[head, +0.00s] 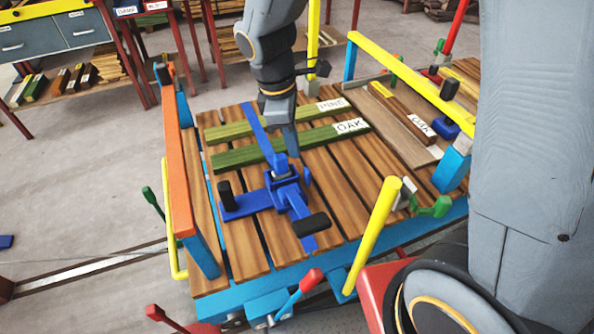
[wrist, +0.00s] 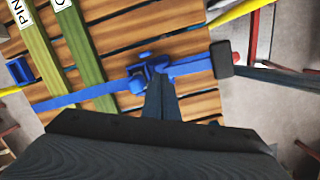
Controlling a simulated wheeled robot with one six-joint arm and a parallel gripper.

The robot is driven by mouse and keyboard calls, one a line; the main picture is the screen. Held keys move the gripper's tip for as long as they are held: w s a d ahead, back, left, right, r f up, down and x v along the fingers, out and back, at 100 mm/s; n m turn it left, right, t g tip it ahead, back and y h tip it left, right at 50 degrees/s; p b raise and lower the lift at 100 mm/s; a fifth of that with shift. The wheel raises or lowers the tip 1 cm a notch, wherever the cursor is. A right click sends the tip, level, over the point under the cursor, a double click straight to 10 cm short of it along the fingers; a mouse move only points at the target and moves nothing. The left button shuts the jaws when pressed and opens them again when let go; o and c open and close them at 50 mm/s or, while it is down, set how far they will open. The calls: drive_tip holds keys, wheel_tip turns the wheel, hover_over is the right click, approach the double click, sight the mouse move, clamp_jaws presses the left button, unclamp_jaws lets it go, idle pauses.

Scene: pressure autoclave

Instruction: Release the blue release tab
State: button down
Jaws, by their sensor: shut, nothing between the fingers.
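A blue bar clamp (head: 283,189) lies across the slatted wooden deck, its long blue bar running over two green boards. It has a blue body at its middle and black grips. A small blue tab (head: 307,177) sticks up at the right of the body and looks like the release tab; I cannot be sure. In the wrist view the clamp body (wrist: 136,82) is partly behind my fingers. My gripper (head: 292,154) points down, shut and empty, with its tips just above or at the clamp body. It also shows in the wrist view (wrist: 158,78). I cannot tell whether it touches.
Green boards labelled PINE (head: 258,126) and OAK (head: 300,145) lie under the bar. An orange rail (head: 177,150) stands at left, a yellow post (head: 372,235) at front right. A yellow rail (head: 410,73) runs at back right.

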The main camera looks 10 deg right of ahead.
sight(284, 172)
drive_tip(key=a+n, duration=0.1)
drive_tip(key=w+a+f+n, duration=0.1)
drive_tip(key=a+n, duration=0.1)
drive_tip(key=w+a+n, duration=0.1)
drive_tip(key=n, duration=0.1)
drive_tip(key=shift+w+a+f+h+b, duration=0.1)
drive_tip(key=shift+a+f+h+b, duration=0.2)
drive_tip(key=shift+f+h+b, duration=0.1)
drive_tip(key=x, duration=1)
drive_tip(key=shift+w, duration=0.1)
drive_tip(key=shift+w+d+r+p, duration=0.15)
drive_tip(key=shift+d+p, duration=0.2)
drive_tip(key=shift+d, duration=0.25)
drive_tip(key=shift+w+d+f+p, duration=0.1)
drive_tip(key=shift+d+p, duration=0.2)
drive_tip(key=shift+d, duration=0.35)
drive_tip(key=shift+w+d, duration=0.15)
drive_tip(key=shift+d, duration=0.6)
drive_tip(key=shift+p, duration=0.35)
